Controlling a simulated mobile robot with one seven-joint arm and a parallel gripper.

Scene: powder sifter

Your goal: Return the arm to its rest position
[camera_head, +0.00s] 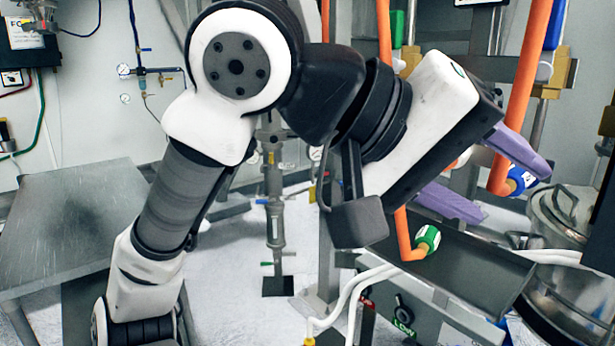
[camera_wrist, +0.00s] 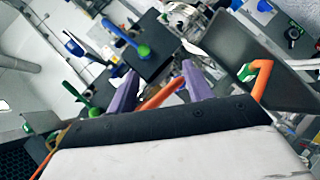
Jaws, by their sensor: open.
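My arm spans the middle of the head view, bent at the elbow, with its wrist tilted down to the right. Orange pipes stand close by in the head view: one with a blue fitting (camera_head: 520,180) is beside the upper finger, and one with a green fitting (camera_head: 428,238) is below the lower finger. I cannot tell whether the fingers touch a pipe.
A grey metal table (camera_head: 70,225) stands at left, its top clear. A dark tray (camera_head: 460,265) lies below my gripper, above a panel with a knob marked LOW (camera_head: 403,310). A metal pot (camera_head: 565,212) is at right. White hoses (camera_head: 350,295) run in front.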

